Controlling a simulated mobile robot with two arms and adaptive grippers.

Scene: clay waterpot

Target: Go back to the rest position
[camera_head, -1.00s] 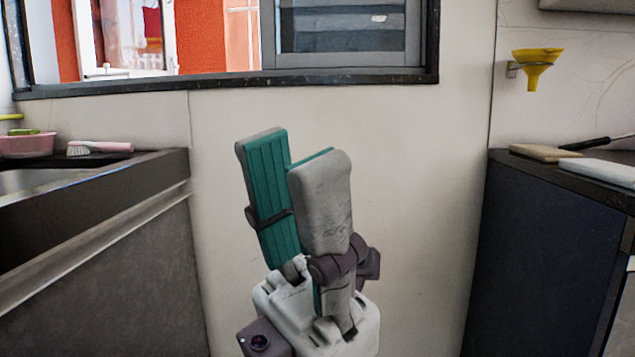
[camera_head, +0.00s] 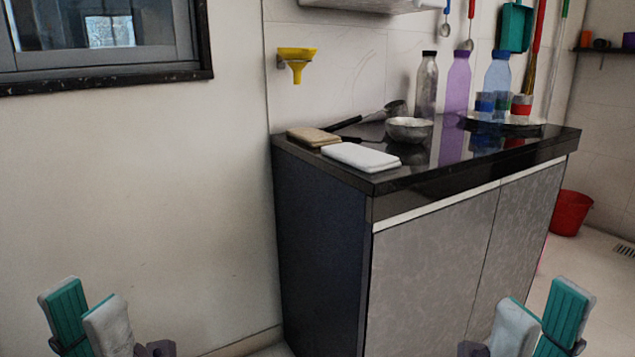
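My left gripper (camera_head: 80,298) is at the bottom left of the head view, in front of the bare wall. Its two fingers point up and stand apart, with the teal pad of the outer finger showing; it is open and holds nothing. My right gripper (camera_head: 545,300) is at the bottom right, in front of the cabinet and the floor. Its fingers also point up and stand apart, with a teal pad showing; it is open and empty. The lower parts of both grippers are cut off by the picture's bottom edge. No clay waterpot is in view.
A dark-topped cabinet (camera_head: 455,265) stands ahead at the right. On it are a metal bowl (camera_head: 409,129), a white cloth-like slab (camera_head: 361,157), a purple bottle (camera_head: 457,82) and other bottles. A yellow funnel (camera_head: 297,62) hangs on the wall. A red bucket (camera_head: 570,212) stands on the floor.

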